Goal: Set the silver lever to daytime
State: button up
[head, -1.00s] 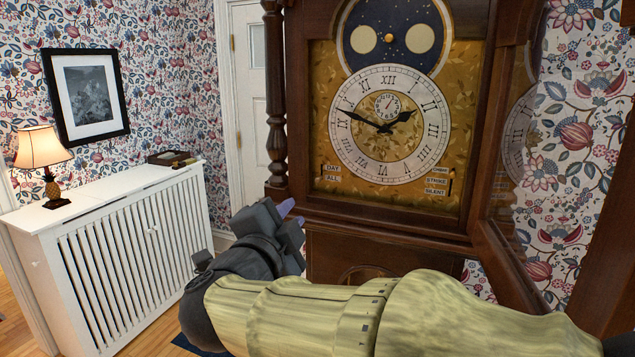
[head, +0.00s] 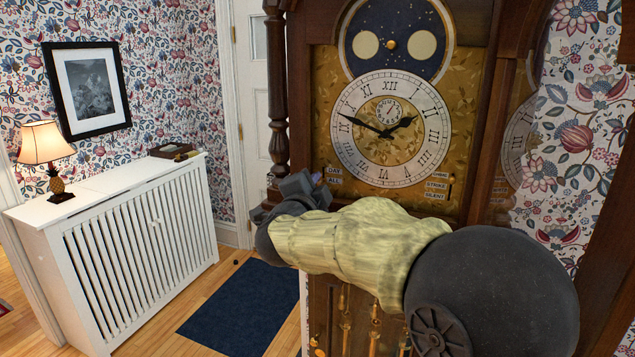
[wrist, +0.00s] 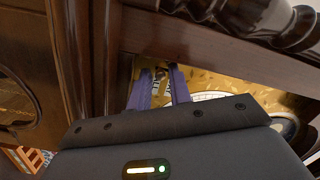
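The tall wooden clock has a gold dial plate (head: 330,110) with a white hour ring. At its lower left are the small DAY and ALL labels (head: 334,170). I cannot make out the silver lever beside them in the head view, where my gripper is close by. My gripper (head: 316,178) is at the plate's lower left corner. In the wrist view, its two purple fingers (wrist: 161,90) stand apart, with a white label and a small brownish piece visible between them. I cannot tell whether that piece is the lever, or whether the fingers touch anything.
STRIKE and SILENT labels (head: 436,190) are at the plate's lower right, beside a small brass knob. A turned wooden column (head: 278,100) flanks the clock's left side. A white radiator cover (head: 130,250) stands left, and a blue rug (head: 240,305) lies on the floor.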

jog(key=shift+w, duration=0.1)
grip_shut()
jog(key=shift+r+p, duration=0.8)
jog(key=shift+r, duration=0.6)
grip_release()
jog(key=b+v, duration=0.4)
jog(key=v, duration=1.3)
jog(key=shift+s, duration=0.25)
jog(key=shift+d, duration=0.1)
